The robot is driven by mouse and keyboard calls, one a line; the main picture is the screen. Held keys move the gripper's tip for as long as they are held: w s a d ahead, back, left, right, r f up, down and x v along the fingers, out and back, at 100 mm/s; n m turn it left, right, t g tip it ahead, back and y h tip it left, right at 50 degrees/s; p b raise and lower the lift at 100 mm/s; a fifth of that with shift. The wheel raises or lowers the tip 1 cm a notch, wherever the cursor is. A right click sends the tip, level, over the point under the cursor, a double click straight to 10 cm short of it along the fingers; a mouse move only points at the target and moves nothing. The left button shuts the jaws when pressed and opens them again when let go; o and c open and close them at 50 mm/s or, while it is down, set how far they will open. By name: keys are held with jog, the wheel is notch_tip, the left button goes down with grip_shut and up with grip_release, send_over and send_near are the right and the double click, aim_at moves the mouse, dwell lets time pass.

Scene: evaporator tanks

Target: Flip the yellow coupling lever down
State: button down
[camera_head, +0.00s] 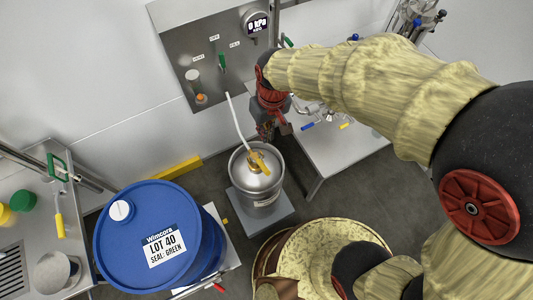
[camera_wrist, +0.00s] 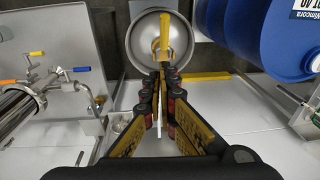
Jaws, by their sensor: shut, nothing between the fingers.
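The yellow coupling lever (camera_head: 261,163) sits on the fitting at the top of a steel keg (camera_head: 262,198). In the wrist view the lever (camera_wrist: 164,34) lies across the keg's round top (camera_wrist: 141,48), just beyond my fingertips. My gripper (camera_head: 266,136) is above and behind the keg in the head view. In the wrist view my gripper (camera_wrist: 165,70) has its fingertips together and holds nothing. The tips overlap the near edge of the keg top in the picture; I cannot tell the gap to the lever. The fingers partly hide the fitting.
A blue drum (camera_head: 125,248) stands left of the keg. A bench (camera_head: 345,150) with pipes and valves is at the right. The keg stands on a grey base (camera_head: 283,222).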

jog(key=shift+d, duration=0.1)
jog(key=b, duration=0.3)
send_over(262, 162)
jog(key=w, duration=0.2)
notch_tip(262, 162, down, 11)
jog(key=shift+d+r, duration=0.1)
jog(key=shift+r, duration=0.05)
jog(key=s+f, duration=0.1)
jog(key=s+f+b, duration=0.1)
jog(key=shift+d+f, duration=0.15)
jog(key=shift+f, duration=0.15)
jog(key=shift+s+d+f+t+b, duration=0.2)
jog(key=shift+t+b, duration=0.1)
jog(key=shift+b, duration=0.3)
